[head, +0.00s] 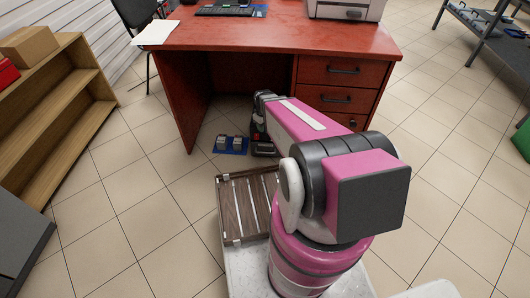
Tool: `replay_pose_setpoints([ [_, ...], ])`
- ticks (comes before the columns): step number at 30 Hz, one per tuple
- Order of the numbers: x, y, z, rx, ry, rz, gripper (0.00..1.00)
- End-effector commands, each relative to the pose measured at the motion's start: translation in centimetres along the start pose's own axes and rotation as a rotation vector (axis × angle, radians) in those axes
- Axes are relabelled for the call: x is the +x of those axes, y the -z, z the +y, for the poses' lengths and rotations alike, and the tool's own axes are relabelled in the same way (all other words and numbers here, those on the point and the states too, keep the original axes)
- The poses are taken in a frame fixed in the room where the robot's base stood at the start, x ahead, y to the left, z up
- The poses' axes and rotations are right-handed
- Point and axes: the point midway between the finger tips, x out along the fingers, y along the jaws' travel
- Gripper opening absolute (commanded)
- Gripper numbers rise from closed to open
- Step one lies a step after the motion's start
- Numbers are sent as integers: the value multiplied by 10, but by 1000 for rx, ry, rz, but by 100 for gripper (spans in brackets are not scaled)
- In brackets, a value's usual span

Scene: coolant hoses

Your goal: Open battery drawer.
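A red-brown desk (270,35) stands ahead of me with a stack of drawers on its right side. The top drawer (312,73) and the middle drawer (368,106) have dark bar handles and look shut. A lower drawer (356,125) shows only in part behind my pink arm. No label shows which one is the battery drawer. My gripper (263,149) is at the far end of the arm, pointing down, in front of the desk's knee space and left of the drawers. It is apart from the handles. Its fingers are too small and dark to read.
A blue pad (231,151) with two small grey blocks (222,142) lies left of my gripper. A slatted wooden tray (234,205) sits beside my arm's base. A wooden shelf (60,110) stands at left, a dark rack (485,45) at far right. Tiled floor right of the desk is clear.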

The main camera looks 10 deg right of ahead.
Motion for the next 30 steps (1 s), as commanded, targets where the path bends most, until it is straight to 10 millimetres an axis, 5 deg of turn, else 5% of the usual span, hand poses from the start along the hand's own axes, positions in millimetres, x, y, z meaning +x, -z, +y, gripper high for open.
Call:
replay_pose_setpoints([
  [1,35,14,12,-82,-7,3,38],
  [6,124,33,31,-379,-45,24,38],
  [12,192,39,41,-618,-80,34,38],
  [23,221,40,43,-692,-91,36,38],
  [30,256,43,46,-691,-90,36,38],
])
